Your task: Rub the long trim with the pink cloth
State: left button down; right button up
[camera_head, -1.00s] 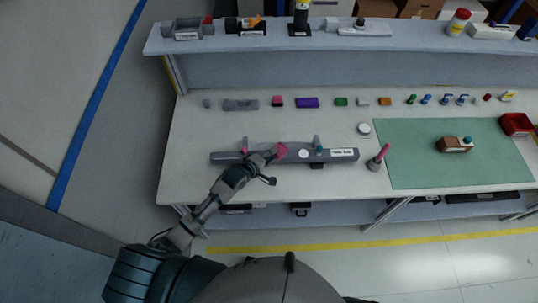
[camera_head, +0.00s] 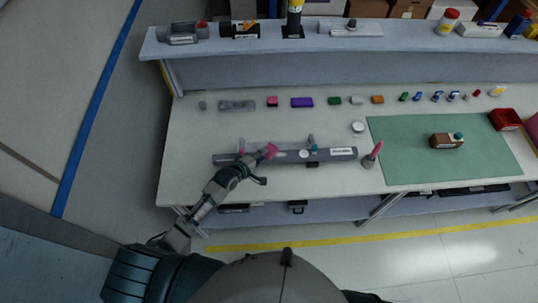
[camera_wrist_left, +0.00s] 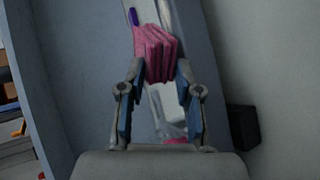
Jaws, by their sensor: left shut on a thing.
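The long trim (camera_head: 330,154) is a grey bar with a white label, lying lengthwise on the near left part of the bench in the head view. My left gripper (camera_head: 260,156) is over its left half, shut on the folded pink cloth (camera_head: 269,151). In the left wrist view the pink cloth (camera_wrist_left: 155,52) sits between the fingertips of the left gripper (camera_wrist_left: 160,76). The cloth is at the trim's upper surface, but I cannot tell whether it touches. The arm hides part of the trim. My right gripper is not in view.
A pink-handled tool in a grey holder (camera_head: 369,161) stands just right of the trim. A round white piece (camera_head: 358,127) lies behind it. A green mat (camera_head: 400,160) with a brown box (camera_head: 445,141) is to the right. Several small parts line the back.

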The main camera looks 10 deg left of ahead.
pick_arm(q)
jog(key=s+a+r+p, duration=0.1)
jog(key=a+r+p, duration=0.1)
jog(key=r, duration=0.6)
jog(key=shift+a+r, duration=0.4)
jog(key=shift+a, duration=0.1)
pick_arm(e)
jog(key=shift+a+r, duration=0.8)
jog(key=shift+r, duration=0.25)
